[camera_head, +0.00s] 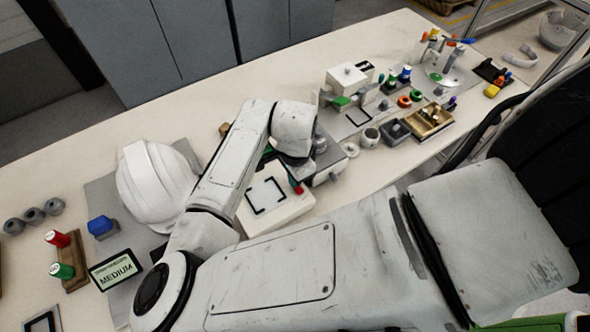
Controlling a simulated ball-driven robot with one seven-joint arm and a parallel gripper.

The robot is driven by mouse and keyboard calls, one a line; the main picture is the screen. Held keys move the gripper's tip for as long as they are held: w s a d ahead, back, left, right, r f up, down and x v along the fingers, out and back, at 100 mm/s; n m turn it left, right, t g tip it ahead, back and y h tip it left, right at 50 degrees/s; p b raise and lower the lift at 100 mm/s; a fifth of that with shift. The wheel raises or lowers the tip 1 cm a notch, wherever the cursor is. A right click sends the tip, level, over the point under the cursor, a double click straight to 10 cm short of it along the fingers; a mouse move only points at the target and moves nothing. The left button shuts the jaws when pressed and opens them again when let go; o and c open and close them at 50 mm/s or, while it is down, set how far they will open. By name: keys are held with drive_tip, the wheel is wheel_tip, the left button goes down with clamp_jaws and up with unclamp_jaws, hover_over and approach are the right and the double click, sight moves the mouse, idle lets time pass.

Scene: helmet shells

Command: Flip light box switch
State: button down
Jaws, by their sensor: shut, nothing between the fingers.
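A low white box with black corner marks on its top, which looks like the light box (282,208), sits on the table at the middle of the head view, partly behind my arm. A small red part (296,187) shows at its upper right edge; I cannot tell whether it is the switch. My gripper (297,168) points down below my pale wrist, close to the red part. It is shut and empty. Its fingertips are mostly hidden, and I cannot tell whether they touch anything.
A grey metal box (328,166) stands close right of my gripper. A white helmet shell (157,185) lies on a grey mat to the left, near a MEDIUM sign (115,268) and a blue-topped block (101,226). A wooden tray (430,120) and several small parts crowd the right side.

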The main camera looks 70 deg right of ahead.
drive_tip(key=shift+f, duration=0.1)
drive_tip(key=shift+f, duration=0.2)
drive_tip(key=shift+s, duration=0.1)
idle(0.3)
drive_tip(key=shift+s+a+r, duration=0.15)
drive_tip(key=shift+s+a, duration=0.3)
drive_tip(key=shift+s, duration=0.15)
drive_tip(key=shift+r, duration=0.1)
